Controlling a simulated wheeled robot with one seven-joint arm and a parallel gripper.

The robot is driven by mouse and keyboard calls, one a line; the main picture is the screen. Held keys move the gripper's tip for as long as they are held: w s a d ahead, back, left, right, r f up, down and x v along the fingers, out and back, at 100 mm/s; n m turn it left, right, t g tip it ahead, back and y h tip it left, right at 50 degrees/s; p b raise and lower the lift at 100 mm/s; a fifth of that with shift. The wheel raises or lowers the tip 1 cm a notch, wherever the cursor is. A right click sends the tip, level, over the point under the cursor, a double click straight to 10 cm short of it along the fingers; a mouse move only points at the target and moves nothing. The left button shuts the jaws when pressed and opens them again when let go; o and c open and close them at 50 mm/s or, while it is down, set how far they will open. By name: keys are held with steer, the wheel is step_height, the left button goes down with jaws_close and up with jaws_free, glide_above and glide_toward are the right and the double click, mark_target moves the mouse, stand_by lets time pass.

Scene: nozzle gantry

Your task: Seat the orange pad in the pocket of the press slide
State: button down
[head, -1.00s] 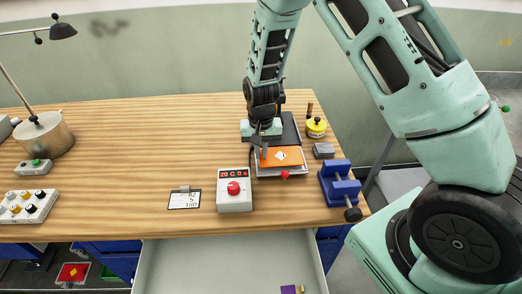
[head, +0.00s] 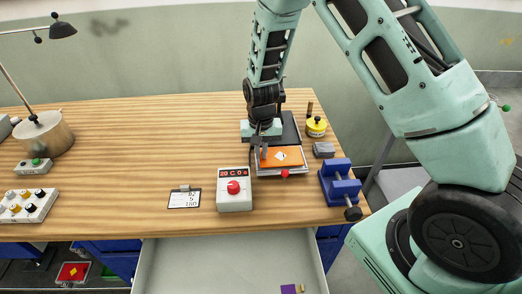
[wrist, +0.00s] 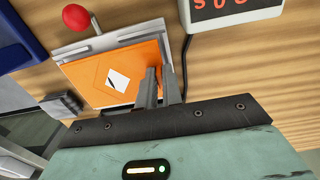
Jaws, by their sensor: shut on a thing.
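The orange pad (head: 283,157), a flat square with a white mark, is over the press slide (head: 265,173) at the right of the bench. In the wrist view the pad (wrist: 88,76) covers most of the grey slide (wrist: 118,38), whose front strip and red knob (wrist: 76,17) show. My gripper (head: 262,154) is shut on the pad's left edge; its fingers also show in the wrist view (wrist: 158,88). The pocket is hidden under the pad. I cannot tell whether the pad lies in it or just above.
A control box (head: 234,196) with a red button and lit display stands left of the slide. A blue vise (head: 339,184) stands to the right. A grey block (head: 324,150) and yellow round part (head: 316,127) are behind it. An open drawer (head: 220,262) juts out in front.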

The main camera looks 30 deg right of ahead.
steer(key=shift+f+b, duration=0.3)
steer(key=shift+f, duration=0.25)
steer(key=c, duration=1.5)
jaws_free()
steer(key=shift+r, duration=0.1)
steer(key=shift+r+p, duration=2.75)
steer(key=shift+r, duration=0.75)
steer(key=shift+a, duration=0.1)
